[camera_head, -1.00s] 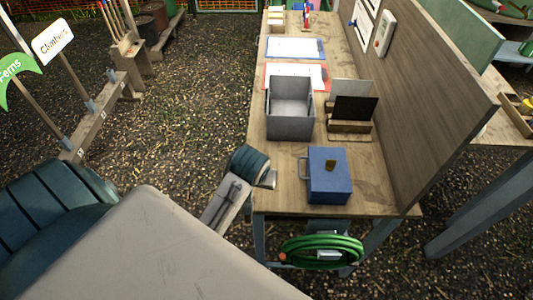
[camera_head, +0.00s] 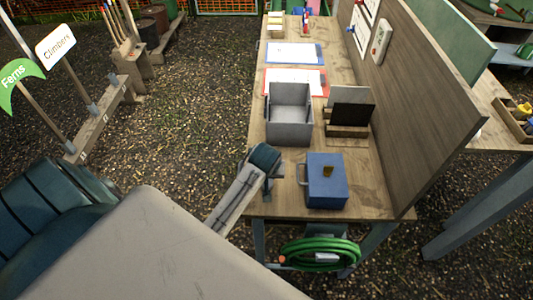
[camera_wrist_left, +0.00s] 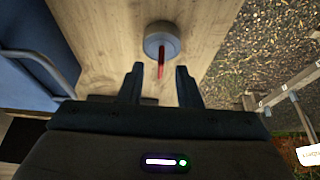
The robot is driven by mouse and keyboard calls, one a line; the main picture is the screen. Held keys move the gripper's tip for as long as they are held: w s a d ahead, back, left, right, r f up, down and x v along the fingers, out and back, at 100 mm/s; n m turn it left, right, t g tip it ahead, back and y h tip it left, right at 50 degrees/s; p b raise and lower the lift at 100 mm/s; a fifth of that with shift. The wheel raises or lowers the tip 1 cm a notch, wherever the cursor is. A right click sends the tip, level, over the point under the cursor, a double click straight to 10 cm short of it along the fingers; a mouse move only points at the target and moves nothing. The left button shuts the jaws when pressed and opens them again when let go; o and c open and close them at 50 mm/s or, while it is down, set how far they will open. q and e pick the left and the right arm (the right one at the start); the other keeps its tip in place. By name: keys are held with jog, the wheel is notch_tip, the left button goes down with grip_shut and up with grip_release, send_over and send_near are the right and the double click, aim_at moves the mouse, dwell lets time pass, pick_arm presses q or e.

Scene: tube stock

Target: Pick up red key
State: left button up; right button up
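In the left wrist view a slim red key (camera_wrist_left: 161,69) shows against a round grey tag or disc (camera_wrist_left: 162,42) on the wooden bench. My left gripper (camera_wrist_left: 160,86) is open, with one finger on each side of the key's near end. Whether a finger touches it cannot be told. In the head view my left gripper (camera_head: 268,192) points down at the bench's left edge, just left of the blue box. The key cannot be made out there. My right gripper is not in view.
A blue box (camera_head: 340,192) with a side handle stands close right of my left gripper. A grey open bin (camera_head: 289,131) and a wooden holder (camera_head: 347,131) stand behind it. Clipboards lie further back on the bench (camera_head: 382,195). A tall wooden panel (camera_head: 425,100) closes the right side.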

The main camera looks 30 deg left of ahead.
pick_arm(q)
jog(key=shift+x, duration=1.25)
grip_shut()
jog(key=shift+r, duration=0.2)
